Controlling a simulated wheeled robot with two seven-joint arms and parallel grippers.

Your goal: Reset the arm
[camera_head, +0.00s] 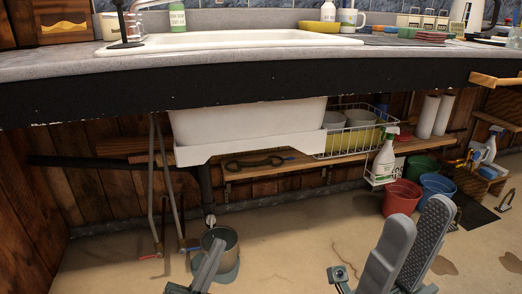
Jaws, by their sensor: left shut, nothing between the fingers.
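My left gripper (207,268) is at the bottom centre-left, in front of the grey bucket under the sink. Its fingers are shut and hold nothing. My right gripper (418,236) is at the bottom right, over the floor in front of the red and blue buckets. Its two grey fingers stand apart, with the ribbed inner pad of one showing and nothing seen between them. Neither gripper touches the counter or the shelf. The rest of both arms is mostly out of view.
The counter (250,75) with its white sink runs across above. Below are a white basin (250,128), a wooden shelf, a wire basket (350,140), a grey bucket (228,240), a spray bottle (385,160), and red (401,197) and blue buckets (437,188). Floor between the grippers is clear.

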